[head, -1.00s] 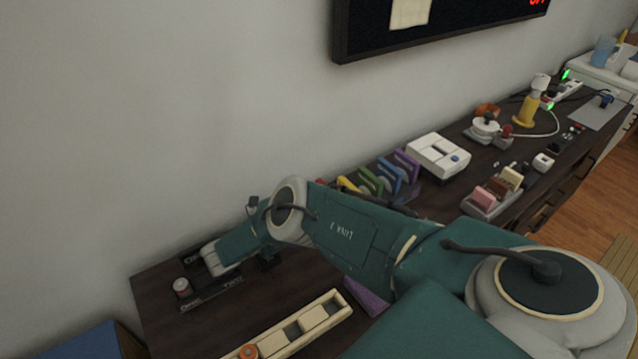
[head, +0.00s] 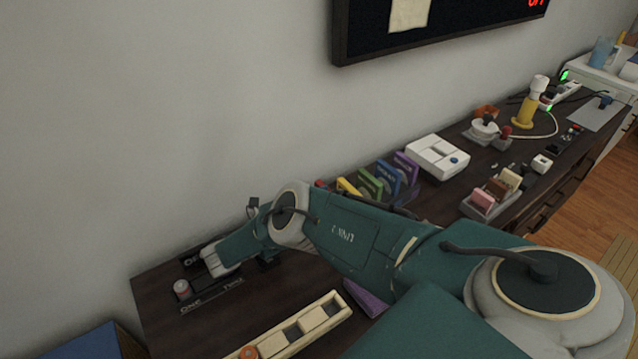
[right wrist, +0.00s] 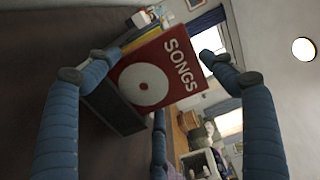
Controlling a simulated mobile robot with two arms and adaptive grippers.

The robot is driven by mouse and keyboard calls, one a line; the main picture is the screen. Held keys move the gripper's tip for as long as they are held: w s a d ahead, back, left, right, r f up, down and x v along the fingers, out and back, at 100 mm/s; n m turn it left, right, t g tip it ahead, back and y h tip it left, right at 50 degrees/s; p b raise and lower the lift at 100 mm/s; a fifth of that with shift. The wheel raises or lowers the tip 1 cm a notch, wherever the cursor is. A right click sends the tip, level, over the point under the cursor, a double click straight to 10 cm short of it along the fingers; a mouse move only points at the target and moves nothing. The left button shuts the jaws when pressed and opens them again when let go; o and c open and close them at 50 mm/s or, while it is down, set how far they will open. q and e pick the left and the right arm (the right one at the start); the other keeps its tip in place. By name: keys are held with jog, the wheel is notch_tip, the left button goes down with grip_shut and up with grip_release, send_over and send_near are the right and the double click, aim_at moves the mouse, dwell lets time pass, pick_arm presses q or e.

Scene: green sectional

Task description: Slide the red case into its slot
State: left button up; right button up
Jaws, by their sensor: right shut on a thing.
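The red case (right wrist: 158,75), with a white disc and the word SONGS, fills the middle of the right wrist view. My right gripper (right wrist: 162,62) is shut on it, with blue fingers at both sides and one below. A dark grey part (right wrist: 112,105) lies along the case's lower left; I cannot tell how far the case sits in a slot. In the head view a small red patch (head: 321,183) shows at the left end of a row with yellow (head: 347,188), green (head: 369,183), blue (head: 390,178) and purple (head: 407,166) cases. My right arm hides the gripper there. My left gripper is out of view.
A white box (head: 438,157) stands right of the row. A cream tray (head: 318,318) with square wells and a purple piece (head: 367,298) lie in front. The wall is close behind the dark table.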

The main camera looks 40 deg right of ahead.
jog(key=shift+s, duration=0.1)
jog(key=shift+s+f, duration=0.1)
jog(key=shift+f, duration=0.25)
dwell(0.5)
